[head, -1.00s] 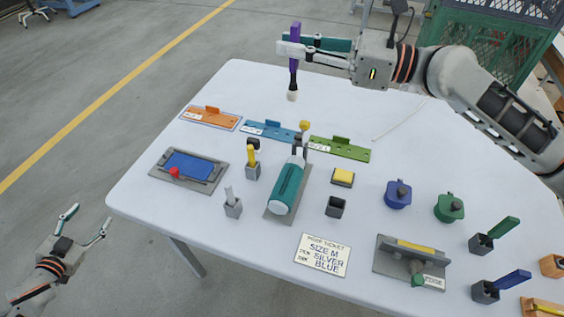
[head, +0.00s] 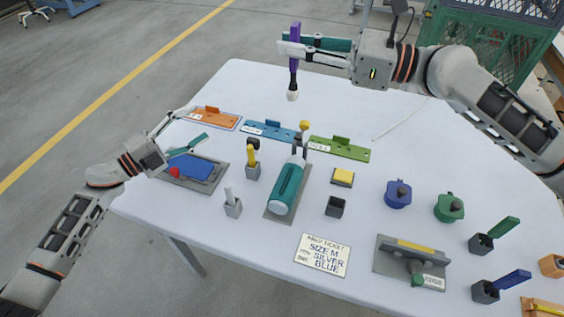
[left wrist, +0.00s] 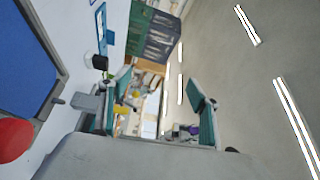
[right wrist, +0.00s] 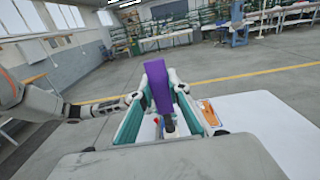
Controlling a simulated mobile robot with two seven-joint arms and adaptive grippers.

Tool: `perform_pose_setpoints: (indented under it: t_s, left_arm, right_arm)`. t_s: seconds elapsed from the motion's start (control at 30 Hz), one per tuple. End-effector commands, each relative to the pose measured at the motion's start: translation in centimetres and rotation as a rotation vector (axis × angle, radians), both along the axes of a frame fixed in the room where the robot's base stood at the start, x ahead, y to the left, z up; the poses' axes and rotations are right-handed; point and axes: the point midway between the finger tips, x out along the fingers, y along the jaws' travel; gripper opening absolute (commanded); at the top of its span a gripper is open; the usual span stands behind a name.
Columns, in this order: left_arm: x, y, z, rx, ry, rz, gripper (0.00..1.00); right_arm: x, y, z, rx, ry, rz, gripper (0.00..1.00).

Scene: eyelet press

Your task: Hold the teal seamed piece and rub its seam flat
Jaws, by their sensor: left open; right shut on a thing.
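The teal seamed piece (head: 287,182) lies over a white cylinder on a grey stand near the middle of the table; a seam line runs along it. My right gripper (head: 296,46) is shut on a purple-handled tool (head: 294,62) with a dark neck and pale round tip, held upright high above the table's back part. The purple handle (right wrist: 158,88) also shows between the fingers in the right wrist view. My left gripper (head: 194,128) is open and empty above the grey tray at the table's left, apart from the teal piece.
The grey tray holds a blue pad (head: 190,166) and red knob (head: 174,172). Orange (head: 214,118), blue (head: 262,130) and green (head: 340,149) plates line the back. A yellow-handled tool (head: 252,157) stands left of the teal piece, a white-handled one (head: 231,196) nearer the front. A ticket (head: 322,256) lies in front.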

Motion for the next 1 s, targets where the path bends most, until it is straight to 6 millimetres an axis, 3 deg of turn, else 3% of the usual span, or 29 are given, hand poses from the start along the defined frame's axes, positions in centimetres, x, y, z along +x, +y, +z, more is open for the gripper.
perform_pose_setpoints:
  t_s: [0.03, 0.27, 0.5, 0.6, 0.8, 1.0]
  left_arm:
    - [-0.1, -2.8, 1.2, 0.043, -0.063, -0.058, 0.62]
    - [-3.1, -14.2, 5.0, 0.260, -0.385, -0.327, 0.62]
    - [-9.5, -25.1, 7.5, 0.499, -0.851, -0.658, 0.62]
    - [-13.0, -28.5, 7.5, 0.595, -1.082, -0.815, 0.62]
    - [-19.3, -31.9, 5.6, 0.743, -1.550, -1.137, 0.62]
    - [-23.4, -30.9, 2.0, 0.814, -1.993, -1.498, 0.62]
  right_arm:
    - [0.0, 0.0, 0.0, 0.000, 0.000, 0.000, 0.00]
    - [0.0, 0.0, 0.0, 0.000, 0.000, 0.000, 0.00]
    - [0.0, 0.0, 0.0, 0.000, 0.000, 0.000, 0.00]
    - [0.0, 0.0, 0.0, 0.000, 0.000, 0.000, 0.00]
    - [0.0, 0.0, 0.0, 0.000, 0.000, 0.000, 0.00]
    - [0.0, 0.0, 0.0, 0.000, 0.000, 0.000, 0.00]
